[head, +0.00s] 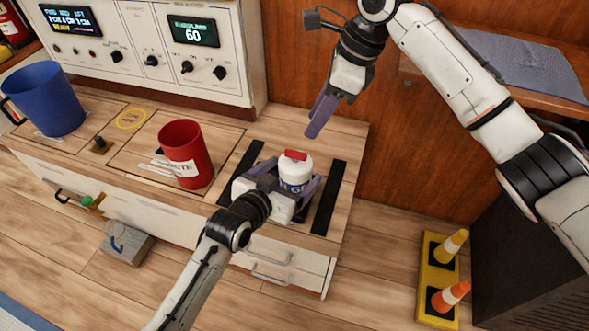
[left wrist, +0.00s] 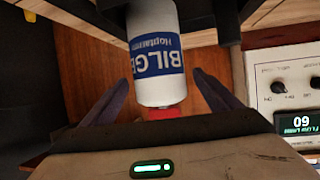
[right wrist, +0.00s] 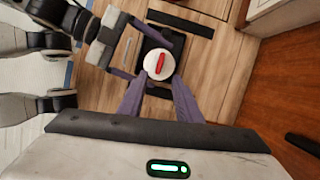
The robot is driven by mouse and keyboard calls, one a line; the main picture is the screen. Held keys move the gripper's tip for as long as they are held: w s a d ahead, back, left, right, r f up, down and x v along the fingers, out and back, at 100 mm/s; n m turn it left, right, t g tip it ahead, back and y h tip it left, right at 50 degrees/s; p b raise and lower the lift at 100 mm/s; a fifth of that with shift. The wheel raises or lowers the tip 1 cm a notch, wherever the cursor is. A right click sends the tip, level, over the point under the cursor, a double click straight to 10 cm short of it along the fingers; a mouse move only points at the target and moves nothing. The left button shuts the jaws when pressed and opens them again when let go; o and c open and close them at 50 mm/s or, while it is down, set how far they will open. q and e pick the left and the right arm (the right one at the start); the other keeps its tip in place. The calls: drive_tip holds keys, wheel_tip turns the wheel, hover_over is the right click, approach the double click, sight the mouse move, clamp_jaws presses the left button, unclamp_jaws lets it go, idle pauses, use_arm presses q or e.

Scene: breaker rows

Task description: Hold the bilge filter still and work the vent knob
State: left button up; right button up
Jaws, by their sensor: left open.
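The bilge filter (head: 296,174) is a white canister with a blue label, upright on the counter between two black strips. Its red vent knob (head: 296,155) is a bar on top; it also shows from above in the right wrist view (right wrist: 160,63). My left gripper (head: 290,180) is open, with a finger on each side of the filter. In the left wrist view gaps show between the fingers and the filter (left wrist: 158,60). My right gripper (head: 318,118) is above and behind the filter, empty, its fingers (right wrist: 158,95) apart and pointing toward the knob.
A red mug (head: 186,155) stands left of the filter, and a blue mug (head: 45,98) farther left. A control panel (head: 170,50) with displays and knobs is behind. A yellow stand with cones (head: 437,280) is on the floor at right. The counter's right edge is close to the filter.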

use_arm(q)
drive_tip(key=shift+x, duration=1.05)
drive_tip(key=c, duration=1.6)
use_arm(e)
drive_tip(key=o, duration=0.7)
drive_tip(key=shift+s+a+n, duration=0.15)
drive_tip(key=shift+a+n, duration=0.05)
drive_tip(key=shift+n, duration=0.2)
drive_tip(key=n+t+h, duration=0.4)
drive_tip(key=n+h, duration=0.1)
drive_tip(key=n, duration=1)
approach(296, 152)
drive_tip(key=x, duration=0.8)
